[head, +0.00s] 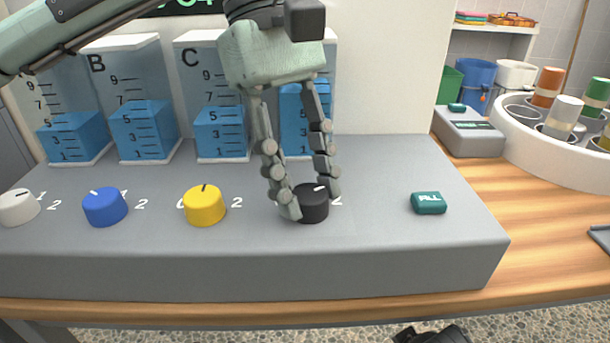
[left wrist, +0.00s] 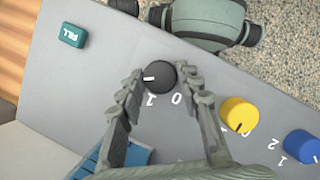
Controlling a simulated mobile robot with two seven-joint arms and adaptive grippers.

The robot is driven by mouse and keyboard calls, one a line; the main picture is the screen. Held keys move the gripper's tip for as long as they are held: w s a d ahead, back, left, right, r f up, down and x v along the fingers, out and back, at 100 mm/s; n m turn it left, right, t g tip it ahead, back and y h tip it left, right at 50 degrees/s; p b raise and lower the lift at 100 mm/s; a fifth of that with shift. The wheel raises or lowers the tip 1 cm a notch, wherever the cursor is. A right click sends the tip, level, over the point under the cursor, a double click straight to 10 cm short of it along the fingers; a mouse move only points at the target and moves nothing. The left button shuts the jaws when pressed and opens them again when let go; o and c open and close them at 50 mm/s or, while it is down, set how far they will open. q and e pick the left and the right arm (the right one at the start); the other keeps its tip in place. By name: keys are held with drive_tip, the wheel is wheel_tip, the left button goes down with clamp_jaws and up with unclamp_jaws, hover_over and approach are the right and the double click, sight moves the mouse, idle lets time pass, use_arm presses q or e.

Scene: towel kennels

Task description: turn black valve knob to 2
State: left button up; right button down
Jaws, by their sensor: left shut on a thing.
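The black valve knob (head: 313,208) sits on the grey console (head: 380,260), right of the yellow knob. My left gripper (head: 313,203) reaches down from above, with one finger on each side of the black knob, shut on it. In the left wrist view the black knob (left wrist: 161,77) is between the fingertips (left wrist: 160,80). Its white pointer points up and right in the head view, and left in the wrist view. The 2 (head: 338,202) shows partly beside the right finger. The 1 and 0 show in the wrist view. My right gripper is not visible.
Yellow (head: 204,205), blue (head: 105,207) and white (head: 19,207) knobs line the console to the left. A green FILL button (head: 429,203) is on the right. Graduated tanks with blue contents stand behind. A round holder with cups (head: 520,150) is at far right.

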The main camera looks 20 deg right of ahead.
use_arm(q)
drive_tip(key=o, duration=1.2)
drive_tip(key=shift+c, duration=0.2)
drive_tip(key=v, duration=1.2)
